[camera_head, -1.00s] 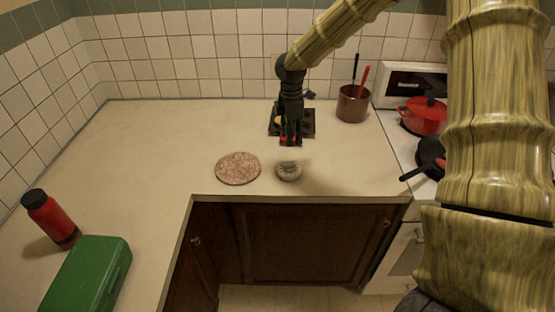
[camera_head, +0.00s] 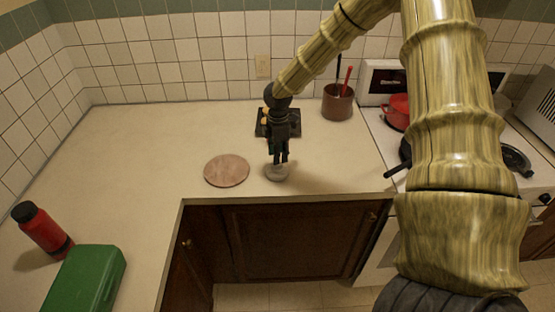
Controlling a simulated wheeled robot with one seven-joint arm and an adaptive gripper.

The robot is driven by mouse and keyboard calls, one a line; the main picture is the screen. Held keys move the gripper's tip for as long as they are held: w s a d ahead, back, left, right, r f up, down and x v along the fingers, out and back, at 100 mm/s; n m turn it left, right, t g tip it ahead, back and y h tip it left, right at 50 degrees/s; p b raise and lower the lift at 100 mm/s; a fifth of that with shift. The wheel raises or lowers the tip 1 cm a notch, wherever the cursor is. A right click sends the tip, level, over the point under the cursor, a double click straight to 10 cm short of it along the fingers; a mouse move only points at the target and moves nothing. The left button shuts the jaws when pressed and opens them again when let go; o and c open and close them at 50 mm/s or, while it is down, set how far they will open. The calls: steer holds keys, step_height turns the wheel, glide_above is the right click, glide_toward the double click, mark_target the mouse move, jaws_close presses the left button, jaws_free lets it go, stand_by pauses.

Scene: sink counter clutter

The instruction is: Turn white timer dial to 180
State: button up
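The timer (camera_head: 277,173) is a small, round, pale grey-white object on the counter, near its front edge. Its dial markings are too small to read. My gripper (camera_head: 278,161) points down right over the timer, with its fingertips at the timer's top. The two dark fingers show a narrow gap between them. Whether they touch the dial cannot be told, and the fingers hide part of its top.
A round pinkish board (camera_head: 227,170) lies just left of the timer. A dark tray (camera_head: 291,122) is behind my gripper. A brown pot (camera_head: 338,103) with utensils stands farther back. A red bottle (camera_head: 43,231) and green box (camera_head: 84,281) are at left.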

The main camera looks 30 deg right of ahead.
mark_target(277, 166)
steer(key=shift+f+p, duration=0.6)
steer(key=shift+f, duration=1.4)
